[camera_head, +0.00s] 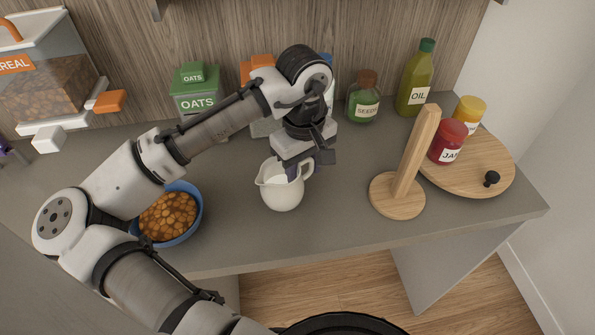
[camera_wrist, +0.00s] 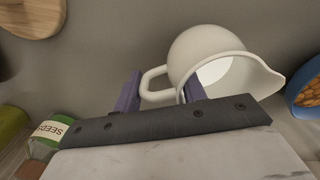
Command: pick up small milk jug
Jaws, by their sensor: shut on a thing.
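The small milk jug (camera_head: 282,190) is white with a spout and a loop handle, and it is upright over the middle of the grey counter. I cannot tell whether its base touches the counter. My gripper (camera_head: 304,165) reaches down from above and is shut on the jug's handle. In the wrist view, the two purple fingers (camera_wrist: 160,92) stand on either side of the handle, and the jug (camera_wrist: 212,62) shows its round body and open mouth. Part of the handle is hidden by a finger.
A blue bowl of brown pieces (camera_head: 168,214) is left of the jug, partly behind my arm. A wooden stand with a tilted post (camera_head: 398,195) is to the right. A round board (camera_head: 490,185) holds a red jar (camera_head: 447,141). An oil bottle (camera_head: 414,85) and seeds jar (camera_head: 363,103) stand behind.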

